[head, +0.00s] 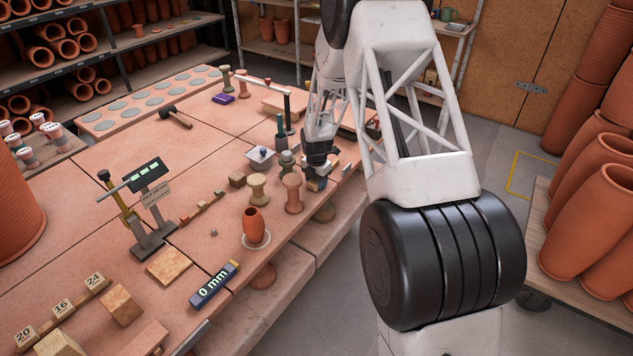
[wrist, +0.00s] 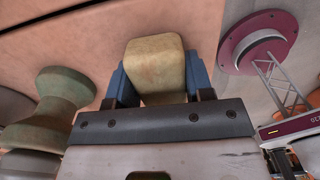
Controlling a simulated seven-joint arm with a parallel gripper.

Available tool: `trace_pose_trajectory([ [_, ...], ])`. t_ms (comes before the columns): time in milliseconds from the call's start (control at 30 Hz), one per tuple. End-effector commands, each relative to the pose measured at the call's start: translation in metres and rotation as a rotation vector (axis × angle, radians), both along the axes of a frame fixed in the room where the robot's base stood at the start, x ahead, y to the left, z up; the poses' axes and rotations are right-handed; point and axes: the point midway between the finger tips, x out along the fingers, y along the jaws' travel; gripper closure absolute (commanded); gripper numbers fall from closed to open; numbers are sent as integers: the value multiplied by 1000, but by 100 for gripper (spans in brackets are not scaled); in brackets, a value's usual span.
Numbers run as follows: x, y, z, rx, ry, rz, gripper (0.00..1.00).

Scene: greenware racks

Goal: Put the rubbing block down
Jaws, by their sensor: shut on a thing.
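A pale tan block (wrist: 155,60), which I take as the rubbing block, fills the space between the blue fingertips of my gripper (wrist: 160,85) in the wrist view. The gripper is shut on it. In the head view my gripper (head: 318,165) is low at the right edge of the terracotta-coloured table (head: 120,185). The block is mostly hidden there by the gripper and arm. I cannot tell whether it touches the tabletop.
In the wrist view a greenish spool-shaped piece (wrist: 62,92) stands close on the left and a maroon round base (wrist: 258,42) on the right.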

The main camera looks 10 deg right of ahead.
Motion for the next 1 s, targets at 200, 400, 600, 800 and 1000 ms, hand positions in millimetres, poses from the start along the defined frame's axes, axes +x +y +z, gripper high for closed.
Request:
trace_pose_trajectory([
  [200, 0, 0, -3, 0, 0, 0, 46],
  [400, 0, 0, -3, 0, 0, 0, 27],
  [600, 0, 0, -2, 0, 0, 0, 27],
  [800, 0, 0, 4, 0, 0, 0, 27],
  [1000, 1, 0, 22, 0, -1, 0, 27],
])
